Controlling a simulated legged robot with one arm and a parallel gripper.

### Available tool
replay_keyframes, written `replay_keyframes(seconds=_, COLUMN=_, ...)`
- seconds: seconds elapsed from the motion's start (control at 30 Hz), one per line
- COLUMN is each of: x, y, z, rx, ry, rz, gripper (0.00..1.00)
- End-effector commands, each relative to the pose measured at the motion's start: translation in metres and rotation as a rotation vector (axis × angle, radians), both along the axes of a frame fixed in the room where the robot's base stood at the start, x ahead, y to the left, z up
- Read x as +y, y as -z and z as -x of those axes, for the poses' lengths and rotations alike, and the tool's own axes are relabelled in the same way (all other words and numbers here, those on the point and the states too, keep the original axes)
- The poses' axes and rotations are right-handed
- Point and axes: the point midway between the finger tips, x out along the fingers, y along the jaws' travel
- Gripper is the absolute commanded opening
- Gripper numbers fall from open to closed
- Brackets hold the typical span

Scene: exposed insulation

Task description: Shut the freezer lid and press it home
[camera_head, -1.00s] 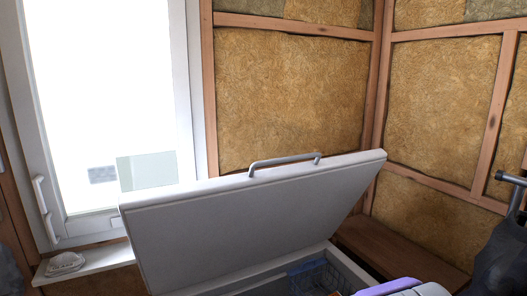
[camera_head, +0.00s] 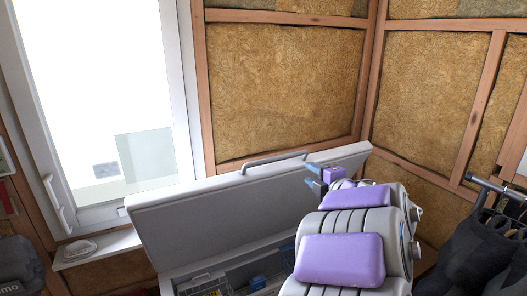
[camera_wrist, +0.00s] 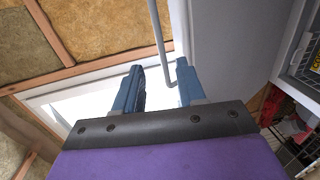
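The white freezer lid (camera_head: 220,228) stands raised and tilted open, with a grey bar handle (camera_head: 275,160) along its top edge. Under it the freezer's open top (camera_head: 185,285) shows baskets inside. My gripper (camera_head: 316,180) is at the lid's right part, near the right end of the handle; my arm hides the lid's lower right. In the wrist view my gripper (camera_wrist: 157,80) has its two blue fingers apart. The handle (camera_wrist: 158,40) runs down between the fingertips, beyond them or just between them; I cannot tell if it touches. The lid (camera_wrist: 225,50) is to the right.
A bright window (camera_head: 100,90) with a white sill (camera_head: 95,248) is at the left. Insulated walls with wooden studs (camera_head: 285,90) stand behind. Dark bags or clothing (camera_head: 480,245) hang at the right. A wire basket (camera_head: 205,284) is inside the freezer.

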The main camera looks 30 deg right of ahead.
Motion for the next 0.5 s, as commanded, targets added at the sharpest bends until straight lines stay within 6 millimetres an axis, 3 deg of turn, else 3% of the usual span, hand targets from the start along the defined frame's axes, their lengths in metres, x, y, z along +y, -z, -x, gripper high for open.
replay_keyframes(seconds=0.23, x=0.003, y=0.000, z=-0.010, rx=-0.003, ry=-0.037, rz=0.013, gripper=0.40)
replay_keyframes(seconds=0.5, x=0.000, y=0.007, z=-0.057, rx=-0.004, ry=-0.036, rz=0.010, gripper=0.40)
